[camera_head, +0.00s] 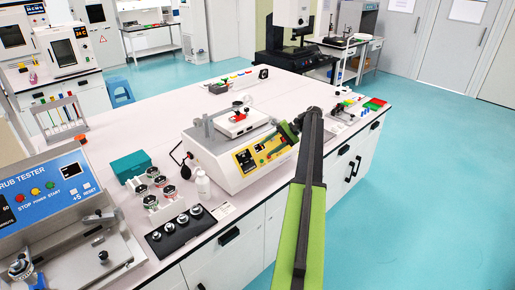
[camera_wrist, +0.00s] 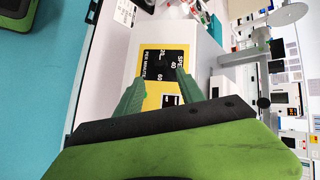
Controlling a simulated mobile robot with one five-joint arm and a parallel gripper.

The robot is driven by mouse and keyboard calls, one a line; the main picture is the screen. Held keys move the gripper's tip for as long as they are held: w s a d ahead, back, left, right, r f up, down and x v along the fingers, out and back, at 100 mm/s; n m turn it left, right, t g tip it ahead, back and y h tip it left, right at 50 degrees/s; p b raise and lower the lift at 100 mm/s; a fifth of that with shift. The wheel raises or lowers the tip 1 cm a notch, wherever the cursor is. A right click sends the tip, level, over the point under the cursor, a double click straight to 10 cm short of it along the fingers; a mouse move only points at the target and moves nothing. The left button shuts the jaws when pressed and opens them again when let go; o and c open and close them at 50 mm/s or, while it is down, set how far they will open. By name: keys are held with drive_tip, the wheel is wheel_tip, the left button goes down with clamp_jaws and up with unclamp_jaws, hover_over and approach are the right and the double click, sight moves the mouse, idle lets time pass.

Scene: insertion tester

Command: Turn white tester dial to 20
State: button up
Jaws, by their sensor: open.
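The white tester (camera_head: 215,153) stands on the bench, with a yellow control panel (camera_head: 248,162) on its sloping front. My gripper (camera_head: 288,131) is at the right end of that panel, partly covering it. In the wrist view, the yellow panel (camera_wrist: 150,93) lies just beyond my green fingers. A black speed plate (camera_wrist: 165,62) on it shows 20, 40, 60 and "PER MINUTE". My gripper (camera_wrist: 160,77) is open, its fingertips on either side of the plate's lower part, with nothing between them. I cannot make out the dial's knob or its pointer setting.
Left of the tester are a white bottle (camera_head: 202,184), several small jars, a black tray of weights (camera_head: 182,228) and a teal box (camera_head: 131,166). A scrub tester (camera_head: 45,195) stands at the left. Small coloured items lie right of my arm. The far bench top is mostly clear.

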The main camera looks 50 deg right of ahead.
drive_tip(key=p+v, duration=0.3)
drive_tip(key=v, duration=0.4)
drive_tip(key=shift+s+d+r, duration=0.2)
drive_tip(key=w+a+f+n+g+h, duration=0.15)
drive_tip(key=w+a, duration=0.25)
drive_tip(key=a, duration=0.9)
drive_tip(key=w+a+f+n+g, duration=0.2)
drive_tip(key=w+a+f, duration=0.1)
drive_tip(key=a, duration=1)
drive_tip(key=w+a+f+n+g+h, duration=0.15)
drive_tip(key=w+a, duration=0.25)
drive_tip(key=a, duration=1)
drive_tip(key=s+a+f+n+g+h, duration=0.1)
drive_tip(key=s+a, duration=0.4)
drive_tip(key=a, duration=0.8)
drive_tip(key=s+a+f+n+h, duration=0.2)
drive_tip(key=s+a+n, duration=0.3)
drive_tip(key=a, duration=0.8)
drive_tip(key=shift+a+n+g+h, duration=0.25)
drive_tip(key=shift+n+g+h, duration=0.2)
drive_tip(key=shift+h, duration=0.45)
